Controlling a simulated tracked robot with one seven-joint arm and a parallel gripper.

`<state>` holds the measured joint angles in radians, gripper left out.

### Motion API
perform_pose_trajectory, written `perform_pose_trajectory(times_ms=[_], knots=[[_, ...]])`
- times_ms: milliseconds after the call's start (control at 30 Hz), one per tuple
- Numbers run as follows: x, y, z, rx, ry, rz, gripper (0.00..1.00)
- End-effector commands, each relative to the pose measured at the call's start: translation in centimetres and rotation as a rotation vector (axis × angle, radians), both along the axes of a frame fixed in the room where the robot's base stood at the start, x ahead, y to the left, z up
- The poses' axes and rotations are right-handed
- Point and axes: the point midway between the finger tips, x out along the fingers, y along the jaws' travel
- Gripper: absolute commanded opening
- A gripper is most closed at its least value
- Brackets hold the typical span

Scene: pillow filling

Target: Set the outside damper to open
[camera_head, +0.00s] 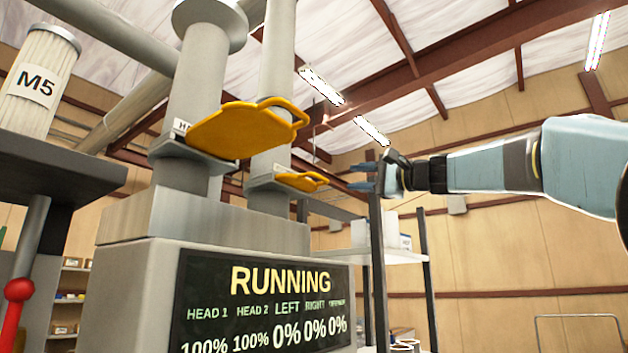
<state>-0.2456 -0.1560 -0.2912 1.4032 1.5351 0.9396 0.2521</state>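Two yellow damper plates with loop handles stick out of slots in the grey pipes above a machine. The large near damper (238,130) has a partly hidden label starting with "H". The smaller damper (298,181) is on the pipe behind; I see no readable label on it, so I cannot tell which damper is the outside one. The display (262,305) reads RUNNING, with Head 1 and Head 2 at 100% and Left, Right and a blurred last entry at 0%. My gripper (352,177) points left, its dark fingers apart and empty, right of the smaller damper's handle.
A metal shelf rack (385,257) with white items stands behind and below my gripper. A red-knobbed lever (17,291) and a filter labelled M5 (38,82) are at the left. The air right of the dampers, around my arm, looks clear.

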Motion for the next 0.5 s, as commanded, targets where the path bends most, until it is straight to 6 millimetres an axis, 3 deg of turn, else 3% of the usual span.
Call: perform_pose_trajectory(times_ms=[167,500], knots=[[1.0,1.3,0.4,0.003,-0.001,0.003,0.38],[4.6,5.9,1.5,0.002,-0.001,0.003,0.38]])
